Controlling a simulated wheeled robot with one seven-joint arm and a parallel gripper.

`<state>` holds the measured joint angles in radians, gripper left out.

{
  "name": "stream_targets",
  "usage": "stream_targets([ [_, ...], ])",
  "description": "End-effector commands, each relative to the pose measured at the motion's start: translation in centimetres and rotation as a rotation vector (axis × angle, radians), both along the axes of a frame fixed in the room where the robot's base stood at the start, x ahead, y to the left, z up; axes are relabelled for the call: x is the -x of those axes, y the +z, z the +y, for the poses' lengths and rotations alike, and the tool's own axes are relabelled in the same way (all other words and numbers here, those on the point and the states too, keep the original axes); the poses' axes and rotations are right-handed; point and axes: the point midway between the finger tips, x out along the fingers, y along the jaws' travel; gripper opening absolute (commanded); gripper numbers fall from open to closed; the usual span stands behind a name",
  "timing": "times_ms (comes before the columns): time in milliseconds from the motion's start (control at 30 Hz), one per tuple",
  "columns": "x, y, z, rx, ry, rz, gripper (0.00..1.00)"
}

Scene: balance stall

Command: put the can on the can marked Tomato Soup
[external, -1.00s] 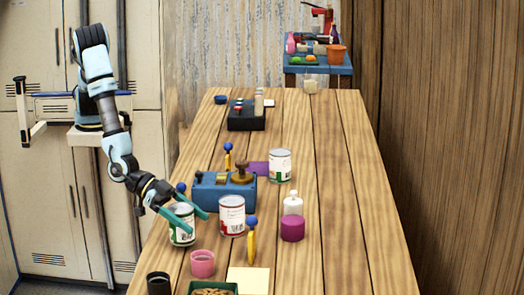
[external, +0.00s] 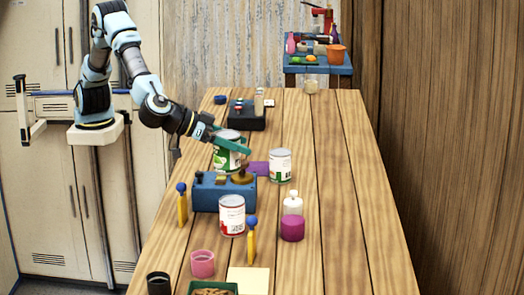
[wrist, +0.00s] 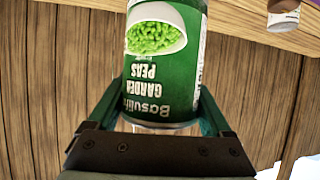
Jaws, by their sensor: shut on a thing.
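My gripper (external: 232,142) is shut on a green can (external: 228,155). In the wrist view this can (wrist: 160,75) reads "Garden Peas" and shows a bowl of peas; the fingers are on both its sides. The can appears raised off the table, behind the blue box. A can with a red and white label (external: 232,216) stands in front of the blue box; its print is too small to read. A can with a white and green label (external: 280,166) stands to the right of the held can.
The blue box (external: 208,195) with a brown knob lies between the cans. Blue-topped yellow posts (external: 182,206) stand near it. A bottle with a purple lower part (external: 292,222) is at right. A pink cup (external: 203,264) is in front. The table's right side is clear.

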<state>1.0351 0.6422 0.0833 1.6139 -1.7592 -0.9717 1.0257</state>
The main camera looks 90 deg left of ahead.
Motion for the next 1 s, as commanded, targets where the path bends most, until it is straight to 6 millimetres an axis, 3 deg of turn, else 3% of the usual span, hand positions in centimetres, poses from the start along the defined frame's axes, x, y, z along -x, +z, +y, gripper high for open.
stream_targets([
  [100, -0.7, 0.5, 1.6, -0.001, 0.080, 0.000, 0.00],
  [200, -0.8, -0.5, 2.1, -0.005, 0.107, 0.001, 0.00],
  [433, -0.8, -4.4, 2.1, -0.003, 0.107, 0.000, 0.00],
  [667, -0.8, -6.2, 2.1, -0.002, 0.107, -0.002, 0.00],
  [867, -0.8, -8.8, 2.1, -0.004, 0.106, -0.001, 0.00],
  [1000, -0.8, -9.2, 2.1, 0.001, 0.107, -0.002, 0.00],
])
